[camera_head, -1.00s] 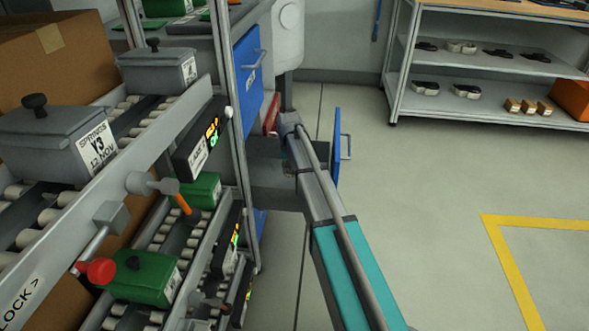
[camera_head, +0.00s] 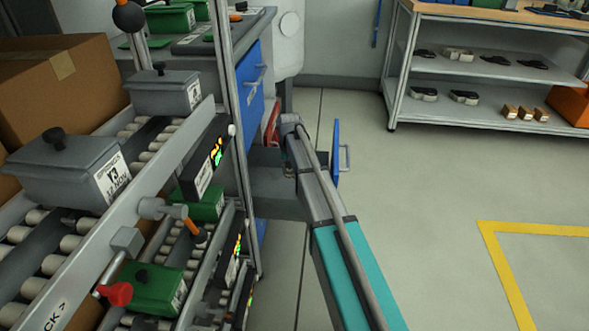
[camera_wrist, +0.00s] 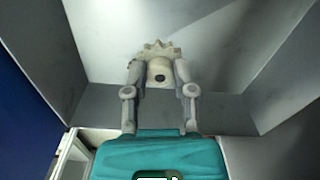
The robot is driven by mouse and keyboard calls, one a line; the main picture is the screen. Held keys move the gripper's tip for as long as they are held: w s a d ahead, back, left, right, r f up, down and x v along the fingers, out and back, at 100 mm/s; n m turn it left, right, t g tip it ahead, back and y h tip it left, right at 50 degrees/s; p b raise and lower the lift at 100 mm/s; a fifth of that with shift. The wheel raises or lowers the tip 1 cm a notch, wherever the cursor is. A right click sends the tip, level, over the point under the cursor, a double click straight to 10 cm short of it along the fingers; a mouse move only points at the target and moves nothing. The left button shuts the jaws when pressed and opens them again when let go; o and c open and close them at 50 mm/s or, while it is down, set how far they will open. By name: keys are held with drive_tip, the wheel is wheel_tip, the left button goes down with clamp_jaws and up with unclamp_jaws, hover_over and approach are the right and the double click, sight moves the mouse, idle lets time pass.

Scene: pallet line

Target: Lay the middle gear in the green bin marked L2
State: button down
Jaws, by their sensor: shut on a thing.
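In the wrist view my gripper (camera_wrist: 158,80) has its two fingers on either side of a pale grey toothed gear (camera_wrist: 158,62) with a dark hole in its middle. The gear is held within a grey-walled space, with a grey surface behind it; I cannot tell whether it touches that surface. In the head view my arm reaches down into an open grey drawer (camera_head: 285,185) with a blue front, and the fingers are hidden. Green bins stand at the left on the lower rollers (camera_head: 158,290), behind it (camera_head: 208,207) and on the upper bench (camera_head: 165,20). No L2 mark is readable.
A roller rack (camera_head: 140,205) with grey lidded boxes (camera_head: 70,168) and a red knob (camera_head: 115,293) fills the left. A blue drawer front (camera_head: 337,150) stands right of my arm. Shelves (camera_head: 480,95) stand at the back right. The floor at right is clear.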

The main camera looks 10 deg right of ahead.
idle(0.3)
drive_tip(key=shift+r, duration=0.1)
drive_tip(key=shift+w+r+p, duration=0.15)
drive_tip(key=shift+r+p, duration=0.7)
drive_tip(key=shift+p, duration=0.1)
wheel_tip(320, 180, up, 62)
drive_tip(key=p, duration=6.1)
drive_tip(key=shift+f+p, duration=0.25)
drive_tip(key=shift+p, duration=0.05)
drive_tip(key=shift+d, duration=0.1)
